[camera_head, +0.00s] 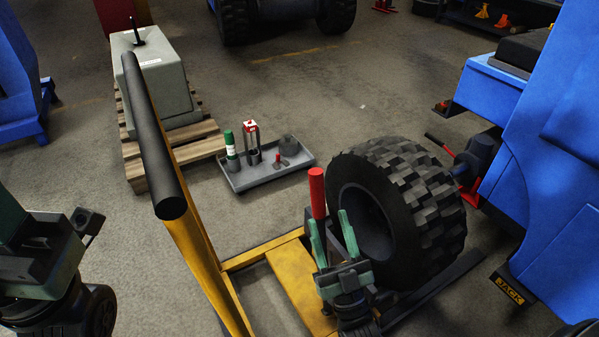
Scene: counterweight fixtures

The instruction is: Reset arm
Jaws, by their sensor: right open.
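A red-handled lever (317,192) stands upright on the yellow wheeled frame, left of the big tyre. My right gripper (332,226) is in front of it with its two green fingers spread. The red handle rises just behind the left finger, and its lower end is hidden there. I cannot tell whether they touch. The gap between the fingers looks empty. Part of my left arm (45,250) shows at the lower left, away from the lever; its finger state cannot be made out.
The yellow frame (292,277) carries a long dark-gripped bar (150,130) across the left foreground. The knobbly tyre (410,205) stands close right of my right gripper. A grey tray (260,178) and pallet (140,170) with a grey weight lie behind. A blue machine (550,180) stands right.

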